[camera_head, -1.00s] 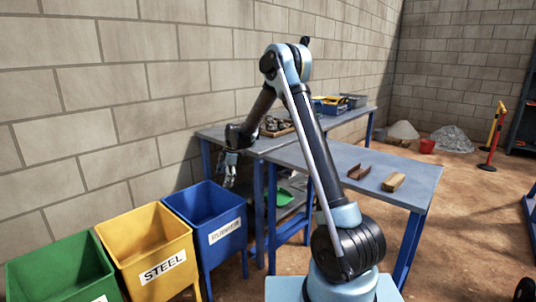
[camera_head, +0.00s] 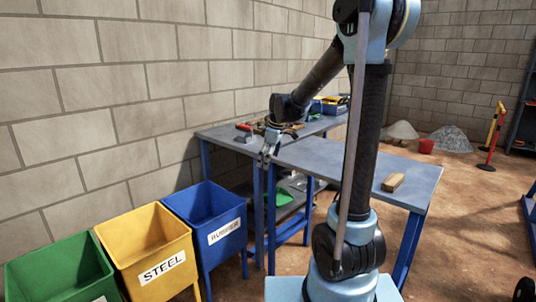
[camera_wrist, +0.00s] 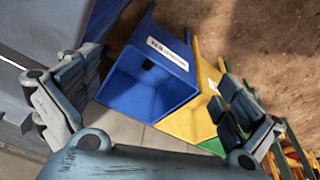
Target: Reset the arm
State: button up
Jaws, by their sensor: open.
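My gripper (camera_head: 266,158) hangs pointing down at the left edge of the front table in the head view. In the wrist view my gripper (camera_wrist: 158,85) has its two fingers wide apart, with nothing between them held.
The green (camera_head: 60,270), yellow (camera_head: 150,240) and blue (camera_head: 205,215) bins stand along the wall. The front table (camera_head: 410,170) bears a wooden block (camera_head: 393,182). A back table (camera_head: 215,135) bears tools and boxes. Open floor lies at right.

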jog(key=s+d+f+m+h, duration=0.1)
jog(key=s+d+m, duration=0.4)
jog(key=s+d, duration=0.45)
jog(key=s+d+f+m+h, duration=0.1)
jog(key=s+d+m, duration=0.5)
jog(key=s, duration=0.7)
jog(key=s+d+f+m, duration=0.3)
jog(key=s+d+f, duration=0.1)
jog(key=s, duration=0.5)
jog(key=shift+d+f+t, duration=0.3)
jog(key=shift+f+t, duration=0.1)
jog(key=shift+f, duration=0.4)
jog(key=shift+w+f, duration=0.2)
jog(key=shift+w, duration=0.25)
